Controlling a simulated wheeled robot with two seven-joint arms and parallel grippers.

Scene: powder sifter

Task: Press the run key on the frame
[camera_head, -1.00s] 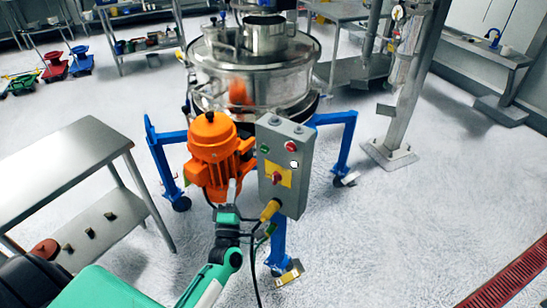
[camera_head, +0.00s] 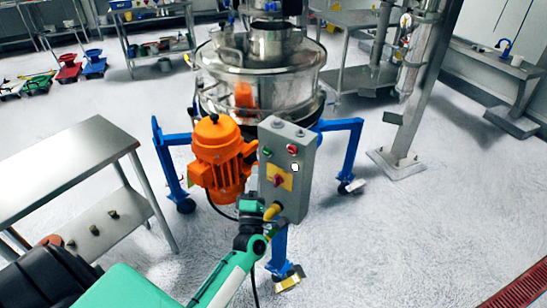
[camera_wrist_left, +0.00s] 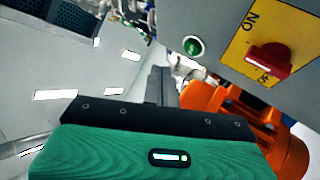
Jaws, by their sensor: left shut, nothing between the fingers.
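The grey control box (camera_head: 287,170) stands on the sifter's blue frame. A red rotary switch (camera_head: 278,181) on a yellow plate is below. My left gripper (camera_head: 252,188) is shut and empty, at the box's lower left edge and below the green key. In the left wrist view, the green key (camera_wrist_left: 193,46) is up and right of the shut fingers (camera_wrist_left: 158,85), apart from them. My right gripper is not in view.
An orange motor (camera_head: 218,155) is close beside the box, left of it. A blue frame leg (camera_head: 278,248) and a hanging cable are below. A steel table (camera_head: 70,155) stands at left and a steel post (camera_head: 415,95) at right. The floor to the right is clear.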

